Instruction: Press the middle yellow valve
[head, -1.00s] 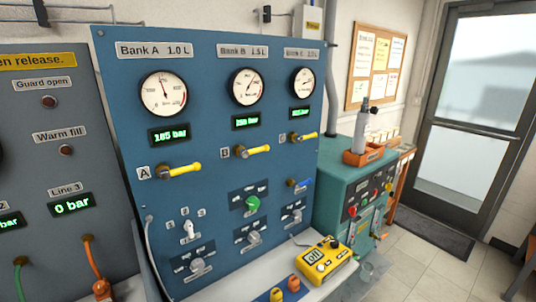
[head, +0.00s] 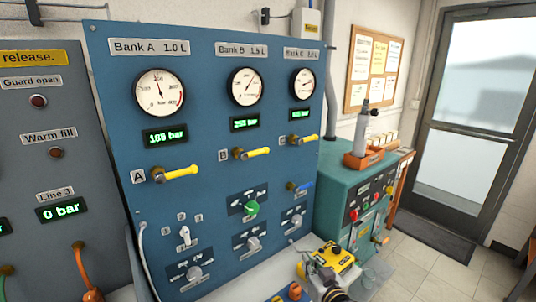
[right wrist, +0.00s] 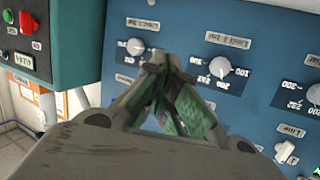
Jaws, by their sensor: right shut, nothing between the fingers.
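The middle yellow valve (head: 252,154) is the lever labelled B on the blue panel (head: 215,205), under the Bank B gauge. It points to the right, and nothing touches it. Yellow lever A (head: 176,173) is to its left and a third yellow lever (head: 304,140) to its right. My right gripper (head: 312,262) is low at the bottom right of the head view, well below the valve, in front of the yellow device. In the right wrist view its fingertips (right wrist: 168,64) meet, empty, in front of the panel's lower knobs. My left gripper is out of view.
A yellow handheld device (head: 342,257) sits on the bench ledge, partly hidden by my right gripper. A blue lever (head: 300,186) and a green knob (head: 251,209) are below the yellow levers. A teal cabinet (head: 340,190) stands to the right.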

